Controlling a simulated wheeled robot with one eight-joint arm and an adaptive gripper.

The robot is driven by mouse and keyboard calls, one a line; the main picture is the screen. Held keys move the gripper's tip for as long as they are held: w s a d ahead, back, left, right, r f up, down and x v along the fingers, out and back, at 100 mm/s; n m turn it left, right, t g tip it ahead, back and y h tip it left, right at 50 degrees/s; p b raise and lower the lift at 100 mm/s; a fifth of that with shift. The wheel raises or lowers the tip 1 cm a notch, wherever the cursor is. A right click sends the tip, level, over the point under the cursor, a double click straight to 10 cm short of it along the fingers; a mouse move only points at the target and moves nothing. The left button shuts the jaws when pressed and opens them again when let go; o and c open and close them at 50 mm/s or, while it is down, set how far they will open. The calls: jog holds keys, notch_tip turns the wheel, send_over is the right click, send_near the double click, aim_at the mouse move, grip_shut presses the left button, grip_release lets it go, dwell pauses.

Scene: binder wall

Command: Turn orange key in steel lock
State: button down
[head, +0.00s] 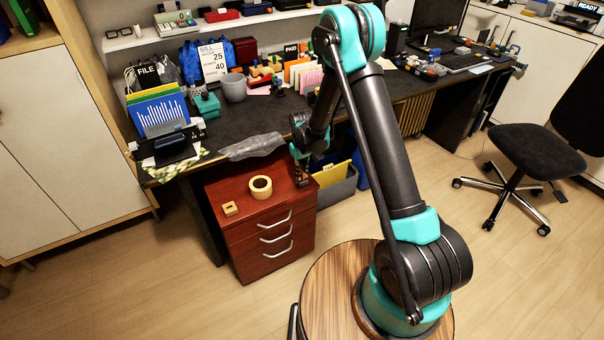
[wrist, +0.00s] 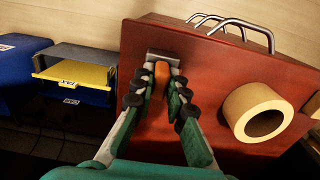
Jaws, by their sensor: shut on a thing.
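The steel lock (wrist: 163,57) shows in the wrist view as a grey metal piece at the edge of the red cabinet top (wrist: 215,75). The orange key (wrist: 161,80) is a small orange strip just below the lock, between the fingers of my gripper (wrist: 162,88). My gripper is shut on the key, with the fingertips close to the lock. How deep the key sits in the lock and its turn angle are hidden. In the head view my gripper (head: 302,178) is at the right side of the cabinet top; key and lock cannot be made out there.
A tape roll (head: 260,187) and a small wooden block (head: 230,209) rest on the red drawer cabinet (head: 262,235). The dark desk (head: 235,125) overhangs behind it, with a crumpled plastic bag (head: 252,147) at its edge.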

jog(key=c, duration=2)
grip_release()
jog(key=shift+c, duration=0.2)
grip_shut()
jog(key=shift+n, duration=1.7)
jog(key=shift+n, duration=1.7)
